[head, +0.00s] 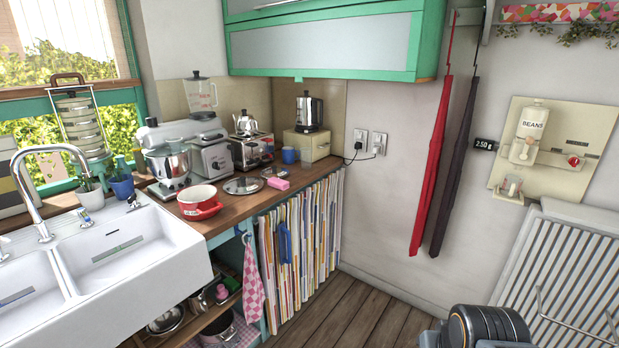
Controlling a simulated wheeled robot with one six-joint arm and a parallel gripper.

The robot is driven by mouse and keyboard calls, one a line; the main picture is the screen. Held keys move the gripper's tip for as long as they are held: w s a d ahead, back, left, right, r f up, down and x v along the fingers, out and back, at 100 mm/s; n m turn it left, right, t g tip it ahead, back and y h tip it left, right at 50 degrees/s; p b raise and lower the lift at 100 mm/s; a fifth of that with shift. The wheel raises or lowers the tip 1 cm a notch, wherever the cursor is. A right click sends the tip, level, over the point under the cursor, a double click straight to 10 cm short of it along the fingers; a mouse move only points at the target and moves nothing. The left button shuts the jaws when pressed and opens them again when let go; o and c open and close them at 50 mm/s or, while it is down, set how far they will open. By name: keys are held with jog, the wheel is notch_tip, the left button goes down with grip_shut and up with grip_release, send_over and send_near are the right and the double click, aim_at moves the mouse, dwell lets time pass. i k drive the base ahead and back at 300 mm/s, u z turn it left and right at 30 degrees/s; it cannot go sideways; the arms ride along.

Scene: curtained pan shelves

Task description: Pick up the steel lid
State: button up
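A round, flat lid (243,185), steel-looking with a small knob, lies on the wooden counter (217,222). It sits behind and right of a red and white pan (200,202), and a pink block (278,184) lies just right of it. My gripper's fingers are not in view. Only a dark, rounded part of my arm shows at the bottom right, well away from the counter.
A stand mixer (168,160), a toaster (252,150) and a kettle (309,112) stand behind the lid. A white sink (140,250) is left. Floor (350,310) shows bare in front.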

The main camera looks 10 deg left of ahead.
aim_at(273, 172)
jog(key=z, duration=0.1)
jog(key=i, duration=1.15)
jog(key=u, duration=0.3)
jog(key=i, duration=1.05)
jog(key=u, duration=1.5)
jog(key=i, duration=0.95)
jog(key=u, duration=0.95)
